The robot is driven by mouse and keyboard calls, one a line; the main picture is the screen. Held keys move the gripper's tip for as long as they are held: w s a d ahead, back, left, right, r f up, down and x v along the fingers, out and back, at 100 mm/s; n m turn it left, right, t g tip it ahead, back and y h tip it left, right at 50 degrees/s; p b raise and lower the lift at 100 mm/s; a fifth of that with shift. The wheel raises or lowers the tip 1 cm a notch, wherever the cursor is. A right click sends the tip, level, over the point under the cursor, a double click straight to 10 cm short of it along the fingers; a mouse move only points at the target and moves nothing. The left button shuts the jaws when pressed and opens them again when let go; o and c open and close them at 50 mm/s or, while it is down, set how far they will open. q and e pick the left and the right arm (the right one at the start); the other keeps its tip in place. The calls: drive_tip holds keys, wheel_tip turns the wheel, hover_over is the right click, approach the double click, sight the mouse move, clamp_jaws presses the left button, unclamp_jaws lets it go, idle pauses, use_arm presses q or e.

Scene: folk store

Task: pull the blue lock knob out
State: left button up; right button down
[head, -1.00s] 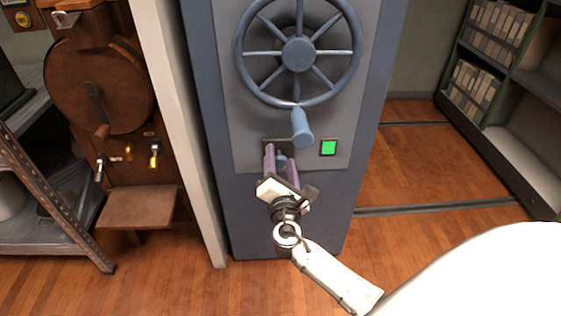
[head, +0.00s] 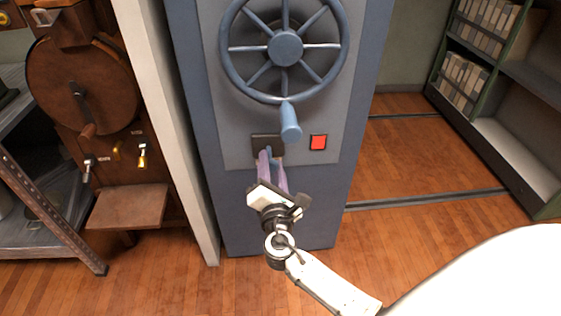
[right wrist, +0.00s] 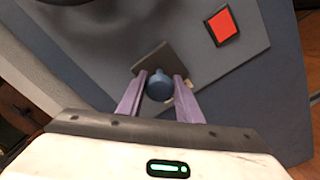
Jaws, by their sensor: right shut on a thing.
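The blue lock knob (right wrist: 159,86) sits in front of a dark square plate (right wrist: 167,66) on the grey panel of a blue cabinet. My right gripper (head: 271,158) reaches up to it from below; in the right wrist view its two purple fingers (right wrist: 160,92) are on either side of the knob and shut on it. In the head view the fingers mostly hide the knob. A square indicator (head: 318,142) to the right of the plate is red; it also shows red in the right wrist view (right wrist: 221,26). My left gripper is not in view.
A blue handwheel (head: 285,48) with a handle (head: 290,121) hangs just above the knob. A brown machine with a wheel (head: 82,85) and a metal shelf (head: 60,235) stand at left. Green shelving (head: 490,110) is at right, with open wooden floor before it.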

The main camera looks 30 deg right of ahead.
drive_tip(key=c, duration=1.3)
unclamp_jaws()
drive_tip(key=shift+s+a, duration=0.1)
drive_tip(key=shift+s, duration=0.1)
drive_tip(key=shift+o, duration=0.2)
drive_tip(key=v, duration=1)
drive_tip(key=shift+s+p, duration=0.15)
drive_tip(key=shift+p, duration=0.2)
